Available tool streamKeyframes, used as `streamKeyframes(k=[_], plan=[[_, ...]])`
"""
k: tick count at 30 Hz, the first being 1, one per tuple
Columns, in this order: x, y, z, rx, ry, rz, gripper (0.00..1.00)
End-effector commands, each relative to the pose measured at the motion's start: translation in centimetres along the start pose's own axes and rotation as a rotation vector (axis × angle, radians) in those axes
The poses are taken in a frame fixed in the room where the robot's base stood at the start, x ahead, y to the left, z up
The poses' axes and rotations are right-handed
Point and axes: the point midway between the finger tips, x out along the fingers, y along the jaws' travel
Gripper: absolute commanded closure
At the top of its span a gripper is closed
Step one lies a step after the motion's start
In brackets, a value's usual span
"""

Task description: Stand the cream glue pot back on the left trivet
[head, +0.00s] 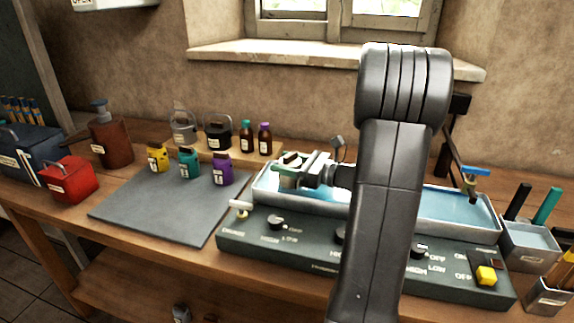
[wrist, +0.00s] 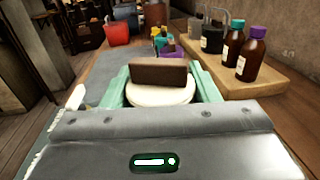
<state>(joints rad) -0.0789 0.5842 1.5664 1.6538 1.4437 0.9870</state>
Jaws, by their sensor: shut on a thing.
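The cream glue pot (wrist: 160,96) shows in the wrist view as a round cream top with a brown block-like handle on it. My gripper (wrist: 160,82) is shut on it, with a green finger on each side. In the head view my gripper (head: 296,171) is over the left part of the long blue-filled bath (head: 458,209), and the pot is mostly covered by the fingers. I cannot tell whether the pot's base touches anything. I cannot make out the left trivet; the pot and gripper cover that part of the bath.
A control panel with knobs (head: 315,250) runs in front of the bath. A grey mat (head: 160,208) lies to the left, with yellow, teal and purple bottles (head: 222,170) at its back. Lidded pots (head: 218,134) and brown bottles stand on a board behind. Tool cups (head: 530,245) stand at right.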

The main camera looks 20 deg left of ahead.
Motion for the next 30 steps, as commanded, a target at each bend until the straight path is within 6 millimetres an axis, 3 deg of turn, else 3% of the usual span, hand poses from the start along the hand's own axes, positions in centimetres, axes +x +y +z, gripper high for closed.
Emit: streamKeyframes(k=[10, 11, 14, 24, 30], plan=[[0.0, 0.0, -0.4, -0.002, -0.002, 0.0, 1.0], [0.0, 0.0, -0.4, -0.001, -0.001, 0.0, 0.41], [0.0, 0.0, -0.4, -0.001, -0.001, 0.0, 0.23], [-0.1, 0.0, 0.0, -0.002, -0.001, 0.0, 0.23], [-2.9, -0.1, -0.2, -0.002, -0.001, -0.004, 0.23]])
